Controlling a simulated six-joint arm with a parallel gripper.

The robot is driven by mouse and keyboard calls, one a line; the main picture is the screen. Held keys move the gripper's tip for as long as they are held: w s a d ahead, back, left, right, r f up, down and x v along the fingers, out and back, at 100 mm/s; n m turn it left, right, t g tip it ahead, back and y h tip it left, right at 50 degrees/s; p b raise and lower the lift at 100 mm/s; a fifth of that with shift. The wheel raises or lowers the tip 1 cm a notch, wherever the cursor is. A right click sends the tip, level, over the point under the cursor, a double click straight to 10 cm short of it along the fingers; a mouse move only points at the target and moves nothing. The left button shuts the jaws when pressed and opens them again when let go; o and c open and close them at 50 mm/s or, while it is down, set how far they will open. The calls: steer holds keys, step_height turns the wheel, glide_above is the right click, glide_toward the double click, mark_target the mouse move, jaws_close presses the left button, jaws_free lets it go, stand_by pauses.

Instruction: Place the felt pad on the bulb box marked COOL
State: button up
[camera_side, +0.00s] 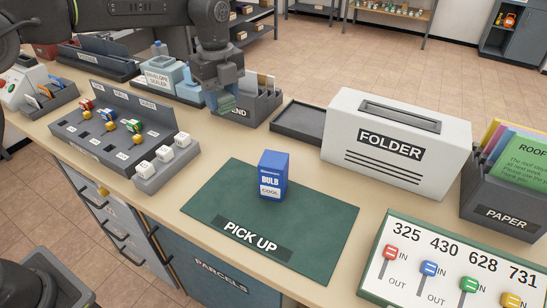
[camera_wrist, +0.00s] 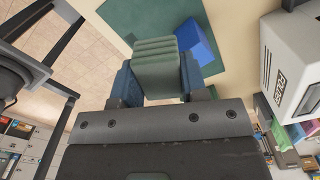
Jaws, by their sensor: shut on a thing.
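The blue bulb box (camera_side: 272,176) marked COOL stands upright on the green PICK UP mat (camera_side: 220,196). My gripper (camera_side: 226,104) is to the left of and behind the box, raised above the counter, in front of a dark sorter. It is shut on a green ribbed block, which I take to be the felt pad (camera_wrist: 157,66). In the wrist view, the pad sits between the fingers, and the blue box (camera_wrist: 198,42) shows beyond it to the upper right, on the mat (camera_wrist: 130,18). The pad and the box are apart.
A white FOLDER machine (camera_side: 385,150) stands behind and right of the mat. A dark tray (camera_side: 298,120) lies beside it. A key rack with switches (camera_side: 125,130) is at left, and a number panel (camera_side: 455,262) is front right. The mat around the box is clear.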

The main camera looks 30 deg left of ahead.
steer(key=shift+w+d, duration=0.1)
steer(key=shift+d, duration=0.3)
glide_above(274, 159)
step_height(274, 159, down, 7)
steer(key=shift+a+r, duration=0.1)
steer(key=shift+r, duration=0.05)
steer(key=shift+f, duration=2)
steer(key=shift+f, duration=0.2)
steer(key=o, duration=0.9)
steer(key=shift+r, duration=0.1)
